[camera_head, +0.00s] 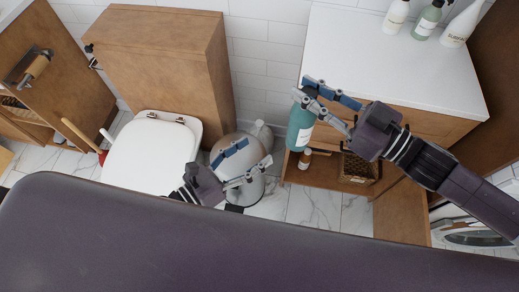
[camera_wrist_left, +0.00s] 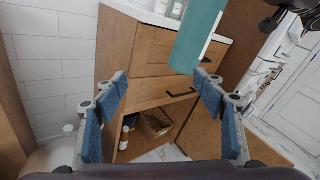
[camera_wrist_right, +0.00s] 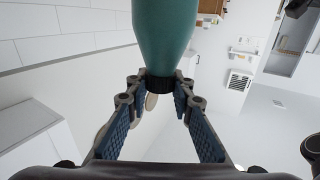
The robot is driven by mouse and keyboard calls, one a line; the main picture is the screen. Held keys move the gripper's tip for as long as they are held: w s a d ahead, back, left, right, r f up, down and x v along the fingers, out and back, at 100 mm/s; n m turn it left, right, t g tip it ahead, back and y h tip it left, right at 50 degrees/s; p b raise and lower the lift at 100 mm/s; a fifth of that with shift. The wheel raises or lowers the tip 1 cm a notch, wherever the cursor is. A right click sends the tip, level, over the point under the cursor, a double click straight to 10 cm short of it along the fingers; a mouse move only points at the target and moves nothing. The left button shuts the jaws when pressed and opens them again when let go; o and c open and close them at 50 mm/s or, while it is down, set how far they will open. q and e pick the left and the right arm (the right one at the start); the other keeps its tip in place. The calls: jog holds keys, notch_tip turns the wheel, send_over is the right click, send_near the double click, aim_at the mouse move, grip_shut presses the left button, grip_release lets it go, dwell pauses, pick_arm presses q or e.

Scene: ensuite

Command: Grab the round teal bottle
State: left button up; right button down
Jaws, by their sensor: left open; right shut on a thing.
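The round teal bottle (camera_head: 300,128) has a white label and hangs below the fingertips of my right gripper (camera_head: 304,88) in the head view, in front of the vanity. In the right wrist view the bottle (camera_wrist_right: 165,30) shows its narrow dark collar between the fingers (camera_wrist_right: 160,85), which are shut on it. In the left wrist view the bottle's teal body (camera_wrist_left: 198,40) is ahead, at upper right. My left gripper (camera_head: 257,152) is open and empty, low over the round bin and apart from the bottle. It also shows open in the left wrist view (camera_wrist_left: 162,85).
A white-topped wooden vanity (camera_head: 400,65) carries several bottles (camera_head: 428,20) at its back. Its lower shelf holds a small brown bottle (camera_head: 304,160) and a wicker basket (camera_head: 357,169). A white toilet (camera_head: 150,155) and a round metallic bin (camera_head: 243,190) stand to the left.

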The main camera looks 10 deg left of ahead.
aim_at(301, 128)
jog(key=shift+r, duration=0.1)
pick_arm(q)
notch_tip(301, 128, up, 6)
jog(key=s+d+m+h, duration=0.2)
jog(key=d+m, duration=0.1)
jog(key=m, duration=0.2)
jog(key=shift+g, duration=0.4)
jog(key=x, duration=1.1)
jog(key=shift+w+d+f, duration=0.15)
jog(key=shift+w+f, duration=0.1)
jog(key=shift+w, duration=0.1)
jog(key=c, duration=1.7)
jog(key=shift+r, duration=0.1)
grip_shut()
pick_arm(e)
jog(key=c, duration=1.6)
grip_release()
